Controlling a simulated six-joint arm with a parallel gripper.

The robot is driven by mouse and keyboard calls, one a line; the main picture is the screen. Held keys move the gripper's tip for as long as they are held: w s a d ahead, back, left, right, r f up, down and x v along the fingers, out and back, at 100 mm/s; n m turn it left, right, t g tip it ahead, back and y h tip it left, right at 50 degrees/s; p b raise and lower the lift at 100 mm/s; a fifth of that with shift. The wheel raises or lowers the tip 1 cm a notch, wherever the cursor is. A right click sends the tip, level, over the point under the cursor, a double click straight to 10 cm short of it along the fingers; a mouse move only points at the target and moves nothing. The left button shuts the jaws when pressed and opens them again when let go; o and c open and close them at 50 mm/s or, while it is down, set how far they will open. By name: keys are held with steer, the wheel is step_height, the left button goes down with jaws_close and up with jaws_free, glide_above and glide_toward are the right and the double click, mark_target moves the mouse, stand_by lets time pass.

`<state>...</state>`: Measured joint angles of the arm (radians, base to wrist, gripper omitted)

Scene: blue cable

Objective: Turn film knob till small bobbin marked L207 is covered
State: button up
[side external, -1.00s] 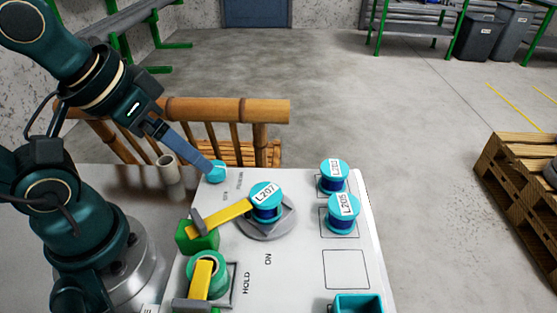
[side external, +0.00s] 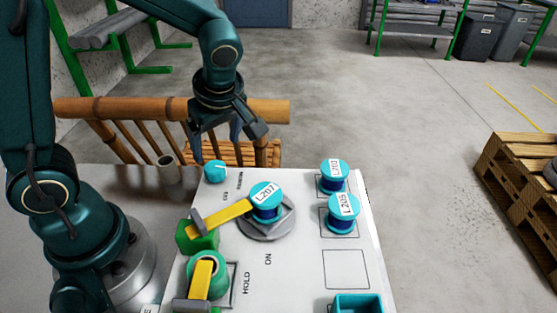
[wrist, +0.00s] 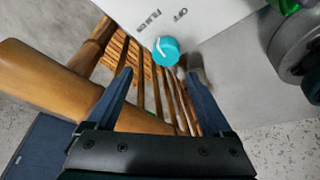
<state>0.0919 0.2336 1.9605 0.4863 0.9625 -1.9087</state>
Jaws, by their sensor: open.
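The film knob (side external: 215,171) is a small turquoise knob with a white pointer line, at the far left corner of the white panel (side external: 300,262). In the wrist view the knob (wrist: 166,51) lies ahead of the fingertips, beside printed FILM and OFF labels. My gripper (side external: 232,138) is open and empty, raised above and a little right of the knob, apart from it. The small bobbin marked L207 (side external: 266,197) is blue with a turquoise top and stands upright on a grey round turntable (side external: 265,228). A yellow strip (side external: 227,215) runs from a green block to this bobbin.
Bobbins L203 (side external: 334,171) and L205 (side external: 343,207) stand on the panel's right. A green spool (side external: 207,274) with a yellow strip sits at front left, and a turquoise box (side external: 357,304) at front right. A bamboo railing (side external: 150,109) stands close behind the panel.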

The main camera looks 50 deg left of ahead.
mark_target(214, 167)
steer(key=shift+s+f, duration=0.2)
steer(key=shift+f, duration=0.6)
steer(key=shift+g, duration=0.3)
steer(key=shift+x, duration=2.5)
steer(key=shift+d, duration=0.15)
jaws_close()
